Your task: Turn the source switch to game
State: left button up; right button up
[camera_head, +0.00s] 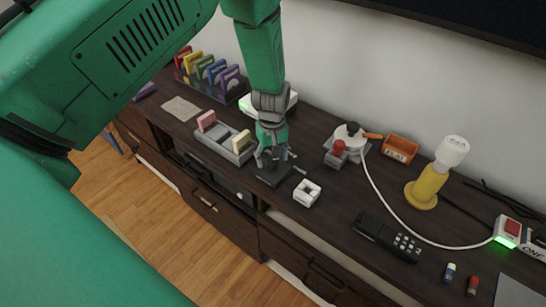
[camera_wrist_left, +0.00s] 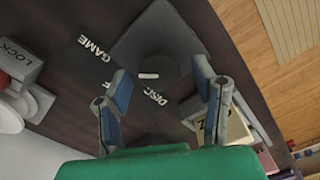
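The source switch (camera_head: 273,177) is a dark square block on the dark wooden console, partly hidden under my left gripper (camera_head: 271,160). In the left wrist view the switch (camera_wrist_left: 160,38) shows a dark round knob with a short white mark (camera_wrist_left: 148,76). White lettering GAME (camera_wrist_left: 95,47) lies to the left and DISC (camera_wrist_left: 155,96) lies below the mark, between the fingers. My left gripper (camera_wrist_left: 163,92) is open, its blue-padded fingers apart and pointing at the knob. I cannot tell whether they touch it. My right gripper is not in view.
A grey tray (camera_head: 224,143) with pink and cream blocks is left of the switch; a white square piece (camera_head: 307,193) is right. A LOCK-labelled device (camera_wrist_left: 18,62) with a red part is nearby.

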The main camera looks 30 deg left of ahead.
aim_at(272, 158)
pick_arm(q)
jog(key=shift+r, duration=0.1)
jog(key=shift+r, duration=0.2)
notch_tip(272, 158, up, 11)
jog(key=shift+r, duration=0.15)
dwell(0.4)
